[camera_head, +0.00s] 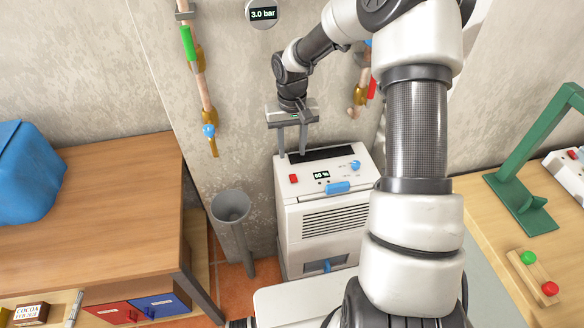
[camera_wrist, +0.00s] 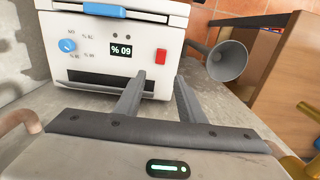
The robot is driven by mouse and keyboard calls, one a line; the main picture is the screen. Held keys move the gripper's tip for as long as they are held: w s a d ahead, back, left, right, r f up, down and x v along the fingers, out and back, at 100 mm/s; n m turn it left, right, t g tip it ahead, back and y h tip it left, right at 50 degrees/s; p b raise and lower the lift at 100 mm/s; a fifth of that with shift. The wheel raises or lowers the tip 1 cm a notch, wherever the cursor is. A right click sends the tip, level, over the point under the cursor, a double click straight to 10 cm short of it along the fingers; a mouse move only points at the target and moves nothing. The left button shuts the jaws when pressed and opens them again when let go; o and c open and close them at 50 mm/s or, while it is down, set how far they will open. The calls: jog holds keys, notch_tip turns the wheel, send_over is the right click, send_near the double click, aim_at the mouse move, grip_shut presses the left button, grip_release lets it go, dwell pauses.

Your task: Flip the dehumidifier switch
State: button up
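The dehumidifier (camera_head: 320,222) is a white box on the floor against the wall, with a dark slot at the back of its top. Its red switch (camera_head: 293,178) is at the left of the top panel, beside a lit display reading 60 % (camera_head: 321,175). In the wrist view the switch (camera_wrist: 161,56) is right of the display (camera_wrist: 121,50), which appears upside down. My gripper (camera_head: 292,154) points down at the back left of the top, behind the switch. Its fingers (camera_wrist: 160,79) are apart with nothing held; I cannot tell whether they touch the machine.
A blue knob (camera_head: 355,165) and blue handle (camera_head: 338,187) are on the dehumidifier. A grey funnel pipe (camera_head: 231,207) stands to its left. Wall pipes with valves (camera_head: 195,60) are behind. A wooden table (camera_head: 110,200) is left, a bench (camera_head: 490,225) right.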

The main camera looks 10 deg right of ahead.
aim_at(292, 174)
notch_tip(292, 174, down, 9)
jog(key=shift+r, duration=0.1)
dwell(0.3)
